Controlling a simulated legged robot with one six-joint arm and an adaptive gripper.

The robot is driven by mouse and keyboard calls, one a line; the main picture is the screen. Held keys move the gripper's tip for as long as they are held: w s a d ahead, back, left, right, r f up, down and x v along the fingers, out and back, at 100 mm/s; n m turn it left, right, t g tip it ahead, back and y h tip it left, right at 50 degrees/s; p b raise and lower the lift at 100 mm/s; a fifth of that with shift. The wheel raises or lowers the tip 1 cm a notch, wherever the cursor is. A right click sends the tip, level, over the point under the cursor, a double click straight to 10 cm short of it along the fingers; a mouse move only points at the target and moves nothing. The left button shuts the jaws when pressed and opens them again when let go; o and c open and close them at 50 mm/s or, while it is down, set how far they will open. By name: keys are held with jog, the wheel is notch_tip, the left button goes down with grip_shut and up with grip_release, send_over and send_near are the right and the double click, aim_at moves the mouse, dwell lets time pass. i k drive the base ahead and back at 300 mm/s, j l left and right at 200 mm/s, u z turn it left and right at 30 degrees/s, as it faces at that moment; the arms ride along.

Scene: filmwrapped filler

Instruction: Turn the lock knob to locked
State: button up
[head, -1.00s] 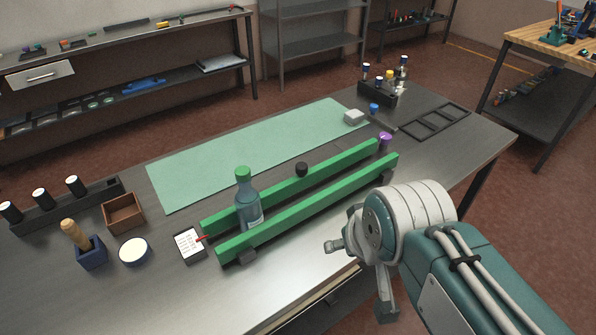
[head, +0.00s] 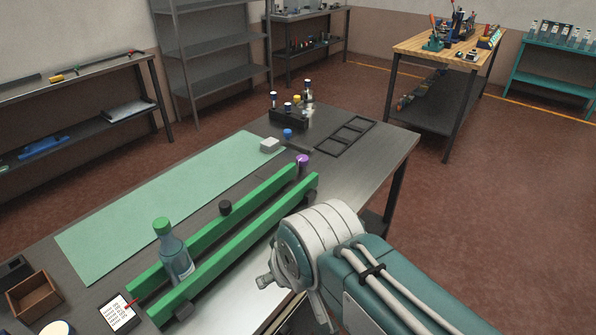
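I cannot make out a lock knob for certain in the head view. A small black round piece (head: 225,207) stands by the far green rail, but I cannot tell what it is. My arm reaches in from the lower right, with its white and teal joint over the near edge of the metal table. My gripper cannot be made out; a small grey part shows past the joint, and the rest is hidden or out of frame.
The metal table (head: 368,156) carries two green rails (head: 252,233), a green-capped bottle (head: 173,254), a green mat (head: 150,210), a purple-topped piece (head: 302,160) and a black frame (head: 346,138). A wooden-topped bench (head: 420,45) and a teal shelf (head: 555,58) stand beyond open red floor.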

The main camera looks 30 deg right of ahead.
aim_at(302, 160)
jog(key=i+l, duration=0.1)
jog(key=l, duration=0.3)
jog(key=i+l, duration=0.15)
jog(key=l, duration=0.2)
jog(key=i+l, duration=0.1)
jog(key=l, duration=0.3)
jog(key=i+l, duration=0.15)
jog(key=l, duration=0.25)
